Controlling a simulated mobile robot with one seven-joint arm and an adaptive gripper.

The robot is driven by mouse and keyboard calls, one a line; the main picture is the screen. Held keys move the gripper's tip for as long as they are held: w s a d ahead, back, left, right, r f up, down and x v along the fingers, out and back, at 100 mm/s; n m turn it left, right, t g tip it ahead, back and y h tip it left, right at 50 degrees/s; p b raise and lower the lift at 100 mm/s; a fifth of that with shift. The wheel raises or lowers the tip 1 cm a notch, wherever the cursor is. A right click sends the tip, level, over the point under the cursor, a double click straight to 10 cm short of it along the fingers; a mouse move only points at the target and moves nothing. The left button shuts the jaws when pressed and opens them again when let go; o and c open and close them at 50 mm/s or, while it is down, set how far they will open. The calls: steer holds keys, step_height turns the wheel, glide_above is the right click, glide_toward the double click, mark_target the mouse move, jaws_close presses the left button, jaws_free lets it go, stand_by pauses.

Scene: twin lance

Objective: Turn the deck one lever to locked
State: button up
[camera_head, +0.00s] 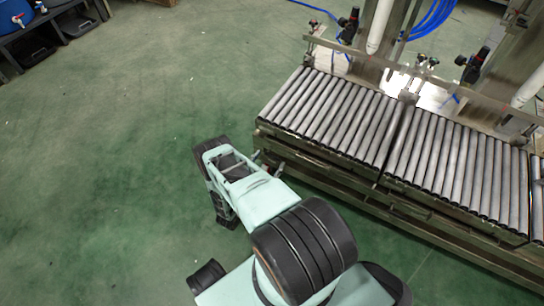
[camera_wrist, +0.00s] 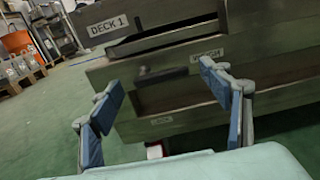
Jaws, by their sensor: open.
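The deck one lever (camera_wrist: 164,73) is a dark, roughly horizontal bar on the front of a grey metal frame, in the middle of the wrist view. A "DECK 1" plate (camera_wrist: 108,27) is up and to its left. A small plate (camera_wrist: 207,55), too blurred to read surely, is at its right end; another (camera_wrist: 161,121) is below it. My gripper (camera_wrist: 160,78) is open and empty. Its blue-padded fingers stand either side of the lever in the picture, apparently short of it. In the head view my gripper (camera_head: 267,163) is beside the conveyor's near left corner, where the lever cannot be made out.
The roller conveyor (camera_head: 330,114) runs from the middle to the right edge, with posts and pipes behind it. A red and white object (camera_wrist: 155,150) is low under the frame. Green floor (camera_head: 120,160) is clear to the left. Dark bins (camera_head: 35,45) stand far left.

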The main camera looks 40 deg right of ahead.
steer(key=shift+w+d, duration=0.2)
steer(key=shift+d, duration=0.25)
steer(key=c, duration=1.2)
steer(key=shift+o, duration=0.2)
